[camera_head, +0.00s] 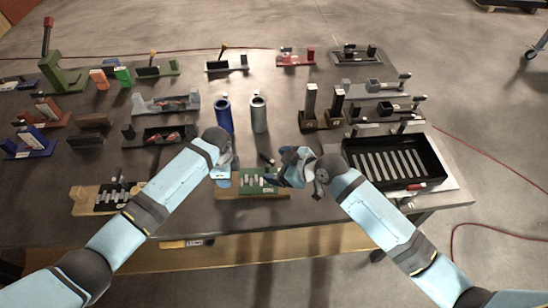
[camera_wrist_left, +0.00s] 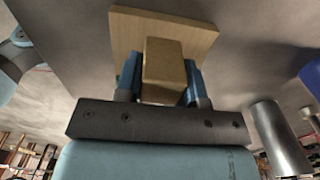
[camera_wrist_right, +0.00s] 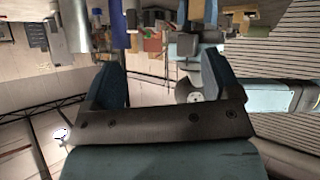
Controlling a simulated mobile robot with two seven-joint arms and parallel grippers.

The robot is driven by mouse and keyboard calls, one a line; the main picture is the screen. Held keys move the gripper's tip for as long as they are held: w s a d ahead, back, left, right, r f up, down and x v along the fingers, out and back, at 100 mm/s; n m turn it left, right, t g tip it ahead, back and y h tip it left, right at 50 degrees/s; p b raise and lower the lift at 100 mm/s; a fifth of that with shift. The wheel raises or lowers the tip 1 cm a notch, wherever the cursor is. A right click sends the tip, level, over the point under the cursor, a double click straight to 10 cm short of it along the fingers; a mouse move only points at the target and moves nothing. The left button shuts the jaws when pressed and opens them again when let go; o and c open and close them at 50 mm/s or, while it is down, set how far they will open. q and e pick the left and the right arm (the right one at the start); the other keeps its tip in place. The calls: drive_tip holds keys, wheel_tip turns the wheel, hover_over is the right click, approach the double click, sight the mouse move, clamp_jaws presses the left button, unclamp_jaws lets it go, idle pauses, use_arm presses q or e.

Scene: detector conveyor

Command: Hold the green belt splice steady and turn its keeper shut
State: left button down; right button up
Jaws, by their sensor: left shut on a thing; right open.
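The green belt splice (camera_head: 258,188) lies on a wooden base near the front edge of the table, with pale teeth across its middle. A small dark lever (camera_head: 266,159), perhaps its keeper, sticks up at its back edge. My left gripper (camera_head: 223,179) is at the base's left end. In the left wrist view it is shut on a wooden block (camera_wrist_left: 164,70) that stands on the wooden board (camera_wrist_left: 195,38). My right gripper (camera_head: 276,178) is at the splice's right end, close above it. In the right wrist view its fingers (camera_wrist_right: 163,78) are apart with nothing between them.
A similar black splice (camera_head: 112,197) on wood lies to the left. A blue cylinder (camera_head: 224,115) and a grey cylinder (camera_head: 259,114) stand behind the splice. Several fixtures fill the back of the table.

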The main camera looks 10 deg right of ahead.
sight(267, 157)
drive_tip(key=w+a+r+n+g+h, duration=0.3)
drive_tip(key=w+r+n+g+h, duration=0.45)
drive_tip(key=n, duration=0.65)
drive_tip(key=shift+h, duration=0.55)
drive_tip(key=f, duration=0.7)
drive_tip(key=s+f, duration=0.1)
drive_tip(key=f, duration=0.3)
drive_tip(key=shift+d+f, duration=0.15)
drive_tip(key=shift+d, duration=0.1)
drive_tip(key=shift+c, duration=0.2)
drive_tip(key=c, duration=0.9)
